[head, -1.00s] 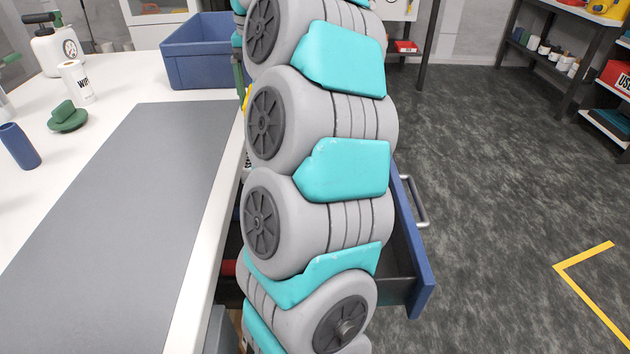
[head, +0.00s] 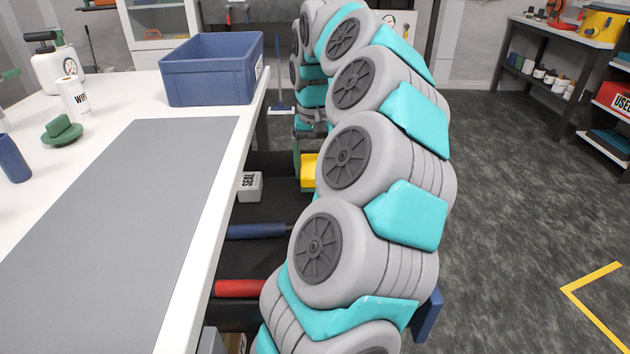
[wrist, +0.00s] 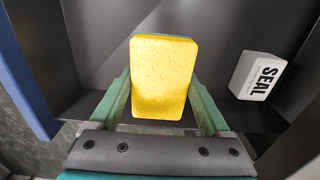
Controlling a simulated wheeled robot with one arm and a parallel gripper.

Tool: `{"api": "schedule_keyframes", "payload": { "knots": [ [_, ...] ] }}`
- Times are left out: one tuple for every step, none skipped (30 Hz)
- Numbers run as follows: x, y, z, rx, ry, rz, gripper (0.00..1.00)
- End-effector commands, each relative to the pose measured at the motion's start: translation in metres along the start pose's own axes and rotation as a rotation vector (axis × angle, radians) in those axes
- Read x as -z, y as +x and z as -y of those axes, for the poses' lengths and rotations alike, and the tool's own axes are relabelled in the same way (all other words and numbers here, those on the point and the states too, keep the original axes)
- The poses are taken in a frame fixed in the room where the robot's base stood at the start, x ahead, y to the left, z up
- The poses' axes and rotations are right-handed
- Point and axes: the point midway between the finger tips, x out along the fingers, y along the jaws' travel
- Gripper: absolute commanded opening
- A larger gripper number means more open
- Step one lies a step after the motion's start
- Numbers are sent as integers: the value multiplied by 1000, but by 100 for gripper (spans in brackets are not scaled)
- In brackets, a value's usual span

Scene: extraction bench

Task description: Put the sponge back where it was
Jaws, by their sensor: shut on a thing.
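The yellow sponge (wrist: 164,78) is between the two green fingers of my gripper (wrist: 163,105) in the wrist view, which is shut on it. The sponge also shows in the head view (head: 309,172), partly hidden by my arm. My gripper holds it over or inside the open dark drawer (head: 280,205) under the bench. From these views I cannot tell whether the sponge touches the drawer floor.
A white SEAL box (head: 250,186) lies in the drawer, to the right of the sponge in the wrist view. A blue-handled tool (head: 256,231) and a red-handled one (head: 240,288) lie nearer. A blue bin (head: 212,70) stands on the bench.

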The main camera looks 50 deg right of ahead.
Motion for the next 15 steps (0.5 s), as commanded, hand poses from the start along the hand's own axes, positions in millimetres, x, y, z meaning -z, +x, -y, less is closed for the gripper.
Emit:
{"api": "schedule_keyframes", "payload": {
  "knots": [
    [-1,4,0,0,0,2,28],
    [-1,6,0,-1,0,2,28],
    [-1,10,0,0,0,3,28],
    [-2,14,0,0,0,4,28],
    [-1,18,0,0,0,4,28],
    [-1,24,0,1,0,2,28],
    [-1,28,0,1,0,2,28],
    [-1,32,0,1,0,1,28],
    [-1,35,0,1,0,2,28],
    [-1,36,0,1,0,2,28],
    [-1,37,0,1,0,2,28],
    [-1,37,0,1,0,1,28],
    [-1,36,0,1,1,0,28],
    [0,36,0,1,1,0,28],
    [0,36,0,1,1,0,28]
  ]
}}
